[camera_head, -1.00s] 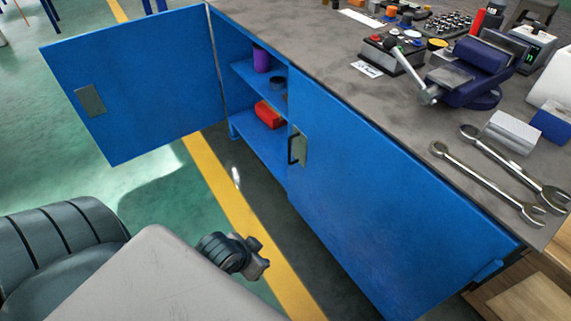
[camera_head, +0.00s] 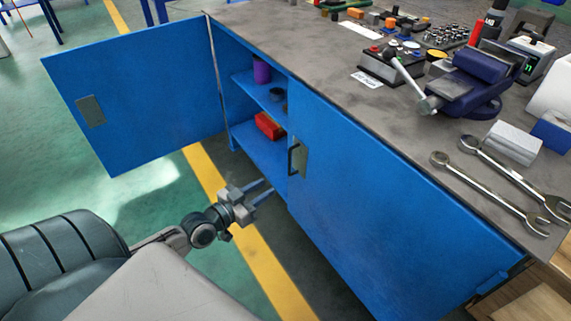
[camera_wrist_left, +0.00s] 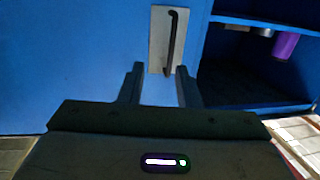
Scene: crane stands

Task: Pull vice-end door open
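The vice-end door (camera_head: 375,205) is a flat blue panel under the bench end that carries the vice (camera_head: 468,82). It is shut. Its dark bar handle (camera_head: 292,158) stands on a grey plate near the door's edge beside the open compartment. In the left wrist view the handle (camera_wrist_left: 172,40) lies just beyond the fingertips. My left gripper (camera_head: 268,190) is open and empty, below and left of the handle in the head view. Its two fingers (camera_wrist_left: 160,75) point at the door and are apart from the handle. My right gripper is not in view.
The other blue door (camera_head: 140,90) stands wide open at the left. The open compartment holds a purple cup (camera_head: 262,70) and a red box (camera_head: 268,125). Two spanners (camera_head: 490,195) lie on the grey bench top. The floor before the vice-end door is clear.

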